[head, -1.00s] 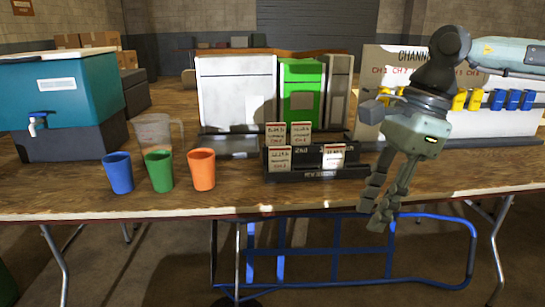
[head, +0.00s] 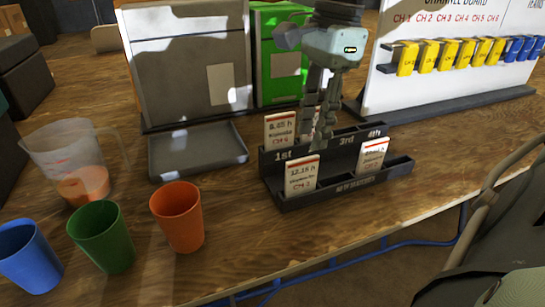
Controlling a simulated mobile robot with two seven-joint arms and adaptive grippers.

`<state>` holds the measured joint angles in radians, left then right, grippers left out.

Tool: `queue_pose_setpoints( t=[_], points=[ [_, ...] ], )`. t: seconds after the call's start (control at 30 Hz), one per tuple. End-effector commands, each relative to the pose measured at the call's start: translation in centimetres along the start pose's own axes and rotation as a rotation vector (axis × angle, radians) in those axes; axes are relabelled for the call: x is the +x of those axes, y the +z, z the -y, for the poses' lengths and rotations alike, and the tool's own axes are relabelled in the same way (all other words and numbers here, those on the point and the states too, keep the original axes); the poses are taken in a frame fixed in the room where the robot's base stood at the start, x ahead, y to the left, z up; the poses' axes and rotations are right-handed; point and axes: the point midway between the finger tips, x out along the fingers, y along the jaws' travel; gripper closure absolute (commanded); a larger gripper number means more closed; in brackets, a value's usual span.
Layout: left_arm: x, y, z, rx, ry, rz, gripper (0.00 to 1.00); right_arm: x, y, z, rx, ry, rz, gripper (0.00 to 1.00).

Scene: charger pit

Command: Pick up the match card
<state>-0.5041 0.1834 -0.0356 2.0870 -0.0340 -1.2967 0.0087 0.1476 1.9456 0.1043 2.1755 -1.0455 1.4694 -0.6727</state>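A black card rack (head: 290,200) stands near the table's front edge, with place labels such as 1st, 3rd and 4th and "NEW MATCHES" along its front. White match cards with red lettering stand in it. One card (head: 281,130) is at the back left, one card (head: 301,176) at the front left, and one card (head: 372,156) at the front right. My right gripper (head: 321,125) points down over the rack's back row. Its fingers partly hide another card there, and I cannot tell whether they touch it. My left gripper is not in view.
Blue (head: 30,257), green (head: 102,238) and orange (head: 178,217) cups and a clear jug (head: 75,160) stand at the left. A grey tray (head: 196,150), a grey panel (head: 190,65) and a green panel (head: 277,55) are behind. A channel board (head: 430,85) with yellow and blue tags stands at right.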

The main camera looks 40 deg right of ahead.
Motion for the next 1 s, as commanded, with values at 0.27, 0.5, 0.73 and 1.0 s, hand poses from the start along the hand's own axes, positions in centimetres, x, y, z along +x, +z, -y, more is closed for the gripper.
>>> queue_pose_setpoints(
  t=[0.27, 0.5, 0.73, 1.0],
  points=[
    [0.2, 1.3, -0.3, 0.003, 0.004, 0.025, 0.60, 2.5, 0.1, -0.1, 0.000, 0.004, 0.000, 0.69],
    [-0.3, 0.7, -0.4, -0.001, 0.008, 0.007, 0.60, 5.8, 0.6, -0.3, 0.000, 0.007, -0.002, 0.69],
    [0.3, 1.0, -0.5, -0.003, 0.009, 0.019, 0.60, 7.8, 0.6, -0.2, 0.000, 0.001, 0.001, 0.69],
    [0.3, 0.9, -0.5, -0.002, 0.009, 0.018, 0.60, 7.8, 0.6, -0.2, 0.000, 0.000, 0.001, 0.78]
  ],
)
